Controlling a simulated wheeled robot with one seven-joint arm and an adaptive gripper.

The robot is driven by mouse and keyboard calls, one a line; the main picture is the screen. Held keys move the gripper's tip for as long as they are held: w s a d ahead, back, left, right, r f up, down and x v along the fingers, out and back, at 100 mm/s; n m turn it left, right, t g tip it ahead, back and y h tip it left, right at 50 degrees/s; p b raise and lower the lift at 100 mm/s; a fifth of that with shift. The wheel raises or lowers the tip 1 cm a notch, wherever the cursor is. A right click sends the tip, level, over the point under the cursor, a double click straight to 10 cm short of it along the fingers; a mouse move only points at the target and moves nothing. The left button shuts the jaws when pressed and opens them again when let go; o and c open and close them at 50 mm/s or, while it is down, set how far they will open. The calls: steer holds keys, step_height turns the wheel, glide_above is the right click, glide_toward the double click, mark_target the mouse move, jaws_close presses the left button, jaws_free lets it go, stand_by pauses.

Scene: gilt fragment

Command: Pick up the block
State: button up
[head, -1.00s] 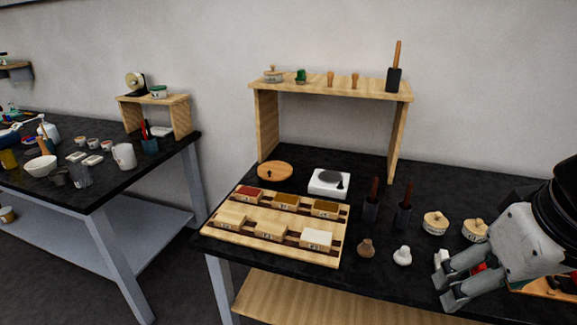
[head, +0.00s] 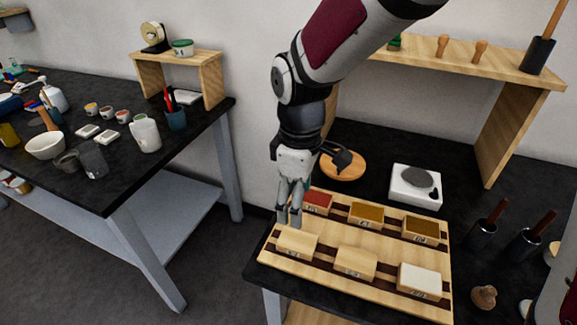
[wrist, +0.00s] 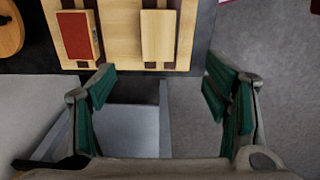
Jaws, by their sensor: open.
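Several small blocks sit in two rows on a wooden board (head: 324,255). The front row has a pale wood block (head: 297,243), a second wood block (head: 356,263) and a white-topped block (head: 420,280). The back row has a red-topped block (head: 317,203) and two brown-topped blocks (head: 367,214) (head: 420,229). My gripper (head: 289,221) is open, pointing down by the board's left end. In the wrist view its fingers (wrist: 160,84) are apart and empty; the pale block (wrist: 158,36) and red-topped block (wrist: 79,36) lie beyond them. Which block is meant cannot be told.
A round wooden lid (head: 343,166) and a white scale (head: 415,186) stand behind the board. A wooden shelf (head: 500,125) rises at the back right. Dark holders (head: 482,234) stand to the right. Floor shows below the fingers in the wrist view.

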mark_target(298, 240)
step_height(298, 240, down, 13)
steer(key=shift+w+d+f, duration=0.1)
stand_by(0.5)
steer(key=c, duration=1.2)
